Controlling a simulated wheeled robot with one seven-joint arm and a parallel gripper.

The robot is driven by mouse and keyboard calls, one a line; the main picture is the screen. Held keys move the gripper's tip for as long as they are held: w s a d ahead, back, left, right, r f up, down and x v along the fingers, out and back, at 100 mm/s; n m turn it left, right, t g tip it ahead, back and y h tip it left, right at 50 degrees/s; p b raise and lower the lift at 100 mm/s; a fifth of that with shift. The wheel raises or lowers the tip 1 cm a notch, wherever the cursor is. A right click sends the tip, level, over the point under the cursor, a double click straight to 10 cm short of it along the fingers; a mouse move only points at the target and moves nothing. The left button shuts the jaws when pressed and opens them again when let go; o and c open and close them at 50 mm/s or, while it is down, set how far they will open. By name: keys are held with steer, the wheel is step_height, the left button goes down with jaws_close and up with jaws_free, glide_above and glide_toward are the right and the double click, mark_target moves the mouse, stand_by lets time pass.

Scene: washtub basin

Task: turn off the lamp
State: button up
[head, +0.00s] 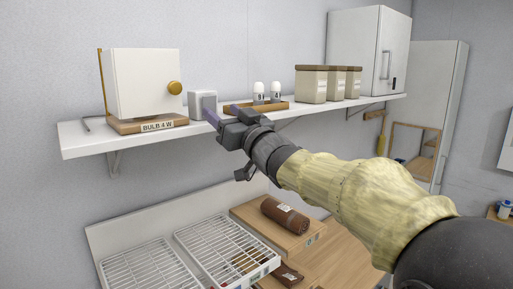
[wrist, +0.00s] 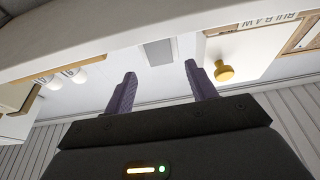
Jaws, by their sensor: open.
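The lamp (head: 140,82) is a white box-shaped body on a wooden base labelled "BULB 4 W", at the left end of the wall shelf. A round brass knob (head: 174,87) sits on its right part. No glow is clear on it. In the wrist view, which looks upside down, the lamp (wrist: 252,52) and its knob (wrist: 224,71) lie right of the fingers. My gripper (head: 219,106) is open and empty at the shelf's front edge, to the right of the knob and apart from it. Its two purple fingers (wrist: 160,78) also show in the wrist view.
A small pale square block (head: 201,100) stands behind my fingers, between them in the wrist view (wrist: 159,53). White-topped shakers on a wooden tray (head: 268,107) and canisters (head: 311,85) stand farther right on the shelf (head: 88,140). Wire racks (head: 225,252) lie below.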

steer(key=b+v, duration=0.4)
steer(key=v, duration=0.9)
steer(key=shift+f, duration=0.1)
steer(key=w+d+f+m+g+h, duration=0.2)
steer(key=d+f+m+h, duration=0.3)
steer(key=f, duration=0.7)
steer(key=w+d+f+m+g+h, duration=0.15)
steer(key=d+f+h, duration=0.45)
steer(key=f, duration=0.6)
steer(key=s+f+g+h, duration=0.1)
steer(key=s+f+g, duration=0.4)
steer(key=s+f, duration=0.4)
steer(key=s+d+f+m+g+h, duration=0.1)
steer(key=s+f+g, duration=0.5)
steer(key=f, duration=0.8)
steer(key=s, duration=0.3)
steer(key=shift+s, duration=0.15)
